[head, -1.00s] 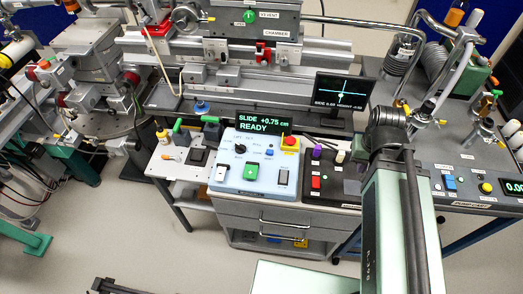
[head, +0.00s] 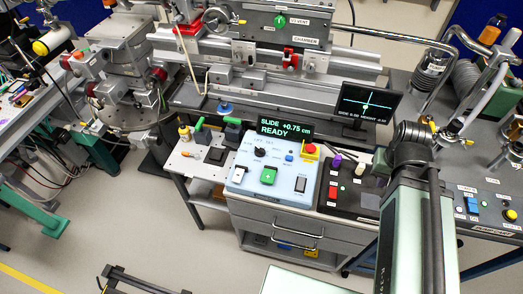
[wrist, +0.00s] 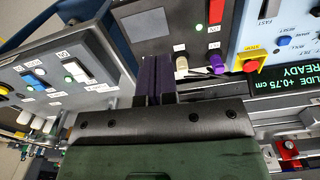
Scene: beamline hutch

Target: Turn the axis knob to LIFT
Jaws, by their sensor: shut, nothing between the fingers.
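The axis knob (head: 259,152) is a small black knob on the light blue control box (head: 240,178). Its pointer is too small to read. The box's display (head: 285,130) reads SLIDE +0.75 cm, READY. In the wrist view the display (wrist: 288,85) and part of the box show at the right, and I cannot make out the knob there. My gripper (wrist: 151,64) is shut and empty, its dark purplish fingers together, over the area beside the dark switch panel. It is apart from the knob, which lies to its left in the head view.
On the box are a red stop button on yellow (head: 309,150), a green button (head: 268,175) and a blue button (head: 289,157). The dark panel (head: 345,208) with a red switch stands to its right. A monitor (head: 366,102) stands behind. Open floor lies in front.

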